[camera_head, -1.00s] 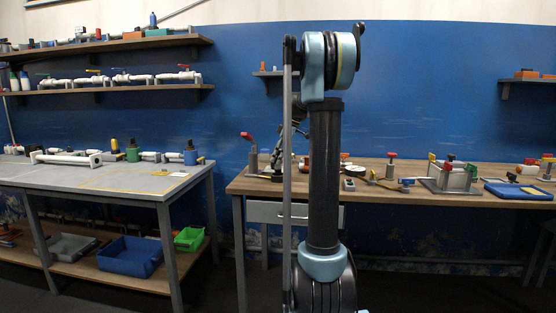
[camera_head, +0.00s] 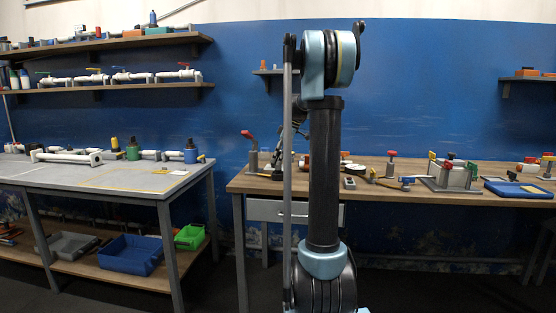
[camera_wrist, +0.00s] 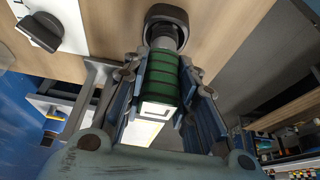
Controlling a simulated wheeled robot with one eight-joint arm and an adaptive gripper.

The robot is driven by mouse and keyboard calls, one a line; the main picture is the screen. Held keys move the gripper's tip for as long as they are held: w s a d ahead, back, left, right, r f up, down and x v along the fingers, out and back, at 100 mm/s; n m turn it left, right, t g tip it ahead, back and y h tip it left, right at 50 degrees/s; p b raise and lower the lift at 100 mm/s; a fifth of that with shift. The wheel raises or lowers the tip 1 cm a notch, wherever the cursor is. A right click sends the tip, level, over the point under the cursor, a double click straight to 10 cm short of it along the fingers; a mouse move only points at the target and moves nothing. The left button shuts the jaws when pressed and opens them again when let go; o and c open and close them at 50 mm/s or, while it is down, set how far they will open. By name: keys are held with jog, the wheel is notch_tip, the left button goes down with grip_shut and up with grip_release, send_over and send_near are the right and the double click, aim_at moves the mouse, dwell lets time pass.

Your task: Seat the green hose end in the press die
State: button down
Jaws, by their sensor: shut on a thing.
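In the wrist view my gripper (camera_wrist: 172,74) is shut on a green ribbed piece, which I take as the green hose end (camera_wrist: 166,80). Its near end shows a pale face. Beyond it a short grey neck leads to a dark rounded ring (camera_wrist: 167,20) against the wood; I cannot tell whether the neck is inside the ring or only in front of it. No press die can be made out with certainty. In the head view my own arm hides the gripper and the hose end.
In the wrist view a black knob (camera_wrist: 40,30) sits on a white panel at upper left. A grey table (camera_head: 120,187) stands left, across a floor gap.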

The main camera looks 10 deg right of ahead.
jog(key=shift+f, duration=0.6)
dwell(0.7)
dwell(0.6)
jog(key=c, duration=1.2)
grip_release()
